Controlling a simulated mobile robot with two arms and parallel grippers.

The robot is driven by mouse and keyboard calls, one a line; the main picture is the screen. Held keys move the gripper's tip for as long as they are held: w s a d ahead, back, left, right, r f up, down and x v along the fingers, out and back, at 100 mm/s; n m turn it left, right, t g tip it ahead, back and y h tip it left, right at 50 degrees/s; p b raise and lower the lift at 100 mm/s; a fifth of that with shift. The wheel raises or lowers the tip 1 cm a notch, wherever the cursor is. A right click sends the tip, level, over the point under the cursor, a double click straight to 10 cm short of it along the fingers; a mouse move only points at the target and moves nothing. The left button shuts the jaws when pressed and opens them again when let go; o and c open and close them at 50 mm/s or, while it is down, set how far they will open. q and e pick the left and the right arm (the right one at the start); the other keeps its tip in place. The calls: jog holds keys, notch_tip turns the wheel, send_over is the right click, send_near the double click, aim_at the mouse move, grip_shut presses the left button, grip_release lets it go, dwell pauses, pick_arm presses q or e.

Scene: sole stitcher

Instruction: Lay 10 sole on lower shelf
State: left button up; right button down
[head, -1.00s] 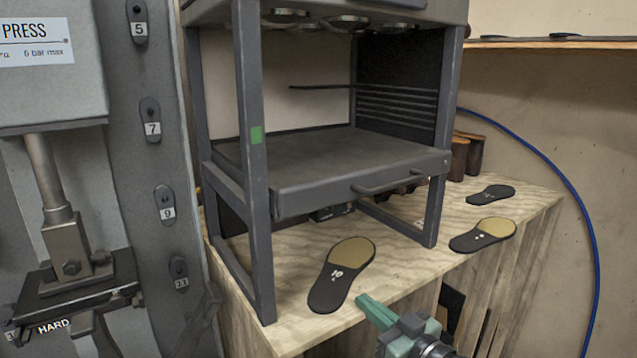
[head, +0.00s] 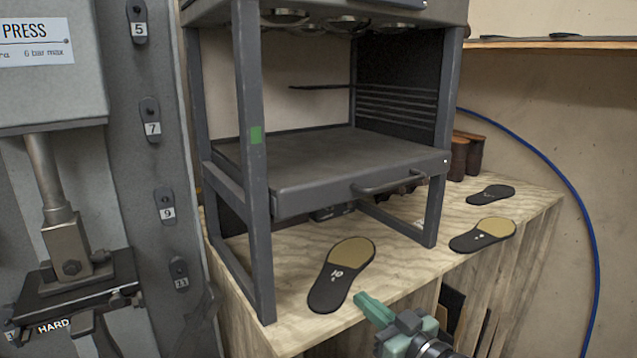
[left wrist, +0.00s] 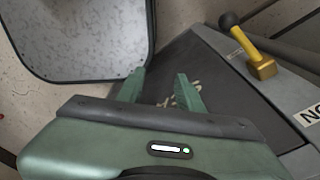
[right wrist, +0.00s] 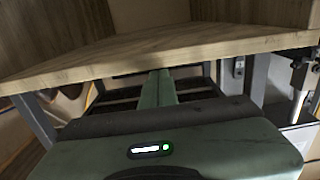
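The sole marked 10 (head: 342,275), black with a tan heel, lies flat on the wooden bench in front of the grey rack. The rack's lower shelf (head: 310,160) is a bare grey plate with a front handle, above the bench. My right gripper (head: 366,304) is at the bench's front edge, just right of the sole and apart from it. Its fingers are together and look empty in the right wrist view (right wrist: 158,88). My left gripper (left wrist: 163,88) is open and empty in the left wrist view, over a dark panel. It is not in the head view.
Two more soles lie on the bench at the right, one with a tan part (head: 483,235) and one dark (head: 491,194). Rack legs (head: 252,180) stand left of the sole. A press (head: 65,240) is at the far left. A blue hose (head: 560,170) hangs at the right.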

aim_at(349, 298)
jog(key=shift+b+x, duration=0.3)
jog(key=shift+x, duration=2.55)
jog(key=shift+s, duration=0.1)
jog(key=shift+s+d+f, duration=0.1)
jog(key=shift+s, duration=0.05)
jog(key=p+v, duration=0.4)
jog(key=v, duration=0.6)
jog(key=shift+r, duration=0.3)
